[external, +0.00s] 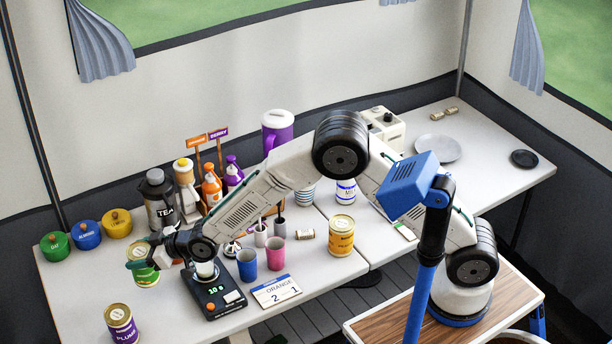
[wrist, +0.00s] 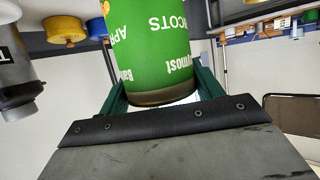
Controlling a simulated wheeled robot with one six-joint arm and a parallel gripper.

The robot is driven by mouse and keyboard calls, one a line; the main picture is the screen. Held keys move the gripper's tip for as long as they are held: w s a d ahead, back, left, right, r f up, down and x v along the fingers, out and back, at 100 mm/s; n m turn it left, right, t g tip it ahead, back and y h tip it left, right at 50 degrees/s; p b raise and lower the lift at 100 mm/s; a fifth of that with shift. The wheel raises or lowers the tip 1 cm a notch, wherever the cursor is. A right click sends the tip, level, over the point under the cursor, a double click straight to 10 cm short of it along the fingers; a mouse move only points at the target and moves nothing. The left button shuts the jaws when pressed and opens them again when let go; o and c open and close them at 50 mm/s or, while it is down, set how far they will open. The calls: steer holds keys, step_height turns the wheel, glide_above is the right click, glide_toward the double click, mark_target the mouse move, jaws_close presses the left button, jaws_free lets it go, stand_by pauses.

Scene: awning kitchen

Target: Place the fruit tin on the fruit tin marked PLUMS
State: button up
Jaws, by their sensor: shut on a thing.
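My gripper (external: 143,253) is shut on a green fruit tin (external: 147,275) at the left side of the table. The wrist view shows this green tin (wrist: 150,45) between my green fingers (wrist: 162,88), with APRICOTS lettering upside down in the picture. In the external view my fingers partly cover the tin, and I cannot tell its height over the table. The tin marked PLUMS (external: 122,325), with a purple label and a pale gold lid, stands at the table's front left, nearer the camera and lower left of the green tin. Nothing is on its lid.
Green, blue and yellow canisters (external: 86,235) line the back left. A TEA flask (external: 160,200) stands behind my gripper. A black scale (external: 214,292) is to the right, then blue and pink cups. A yellow tin (external: 341,236) stands farther right. Table around the PLUMS tin is clear.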

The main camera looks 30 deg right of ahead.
steer(key=r, duration=0.1)
steer(key=s+a+r, duration=0.1)
steer(key=r, duration=0.1)
steer(key=shift+s+a+r, duration=0.15)
steer(key=shift+s, duration=0.15)
steer(key=s+d+r+n+g+y, duration=0.1)
steer(key=s+r+n+g, duration=0.15)
steer(key=s, duration=0.65)
steer(key=s+r+n+g+y, duration=0.1)
steer(key=s+r+n+g, duration=0.15)
steer(key=s, duration=0.65)
steer(key=w+a+f+m, duration=0.1)
steer(key=w+a+f, duration=0.4)
steer(key=w+a, duration=0.4)
steer(key=shift+w+a+f+t, duration=0.3)
steer(key=shift+a+t, duration=0.1)
steer(key=shift+a, duration=1)
steer(key=shift+f, duration=0.1)
steer(key=o, duration=1.3)
